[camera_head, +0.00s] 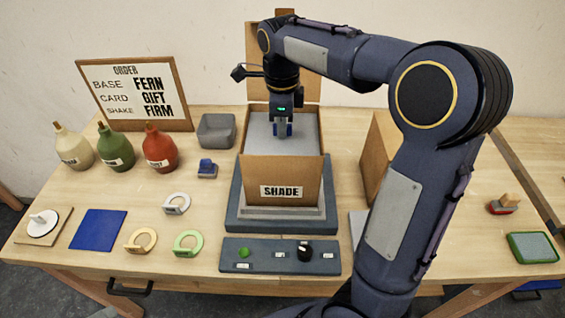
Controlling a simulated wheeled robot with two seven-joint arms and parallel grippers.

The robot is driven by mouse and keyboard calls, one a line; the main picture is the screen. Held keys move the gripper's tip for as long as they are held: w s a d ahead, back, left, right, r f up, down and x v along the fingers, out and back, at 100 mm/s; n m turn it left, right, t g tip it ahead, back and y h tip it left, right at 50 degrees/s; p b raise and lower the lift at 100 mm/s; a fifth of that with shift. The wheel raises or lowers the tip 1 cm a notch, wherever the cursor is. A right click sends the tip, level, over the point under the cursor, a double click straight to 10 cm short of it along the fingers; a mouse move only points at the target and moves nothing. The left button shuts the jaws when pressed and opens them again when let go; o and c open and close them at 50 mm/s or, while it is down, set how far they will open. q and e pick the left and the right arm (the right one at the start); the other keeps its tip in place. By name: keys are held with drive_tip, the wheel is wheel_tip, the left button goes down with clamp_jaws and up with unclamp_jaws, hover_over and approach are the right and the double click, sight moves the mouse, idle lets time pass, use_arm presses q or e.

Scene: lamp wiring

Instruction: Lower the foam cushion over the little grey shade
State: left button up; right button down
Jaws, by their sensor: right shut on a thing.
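The foam cushion (261,136) is a flat light grey slab inside the open cardboard box marked SHADE (250,168). It spans most of the box's opening, a little below the rim. The little grey shade does not show; the cushion and box walls hide what is below. My left gripper is not in view.
The box's back flap stands upright behind my wrist. The box sits on a grey platform (233,212), with a control panel (265,256) in front. Several bottles, an order sign (130,90), a grey bin (216,131) and coloured rings lie left. My right arm covers much of the right side.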

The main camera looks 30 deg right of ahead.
drive_tip(key=shift+f, duration=0.1)
idle(0.3)
drive_tip(key=shift+f+b, duration=0.45)
drive_tip(key=shift+f, duration=0.15)
drive_tip(key=shift+f, duration=0.2)
idle(0.3)
drive_tip(key=shift+f+b, duration=0.4)
drive_tip(key=shift+f, duration=0.2)
drive_tip(key=shift+f, duration=0.3)
idle(0.4)
drive_tip(key=c, duration=1.1)
unclamp_jaws()
drive_tip(key=shift+o, duration=0.2)
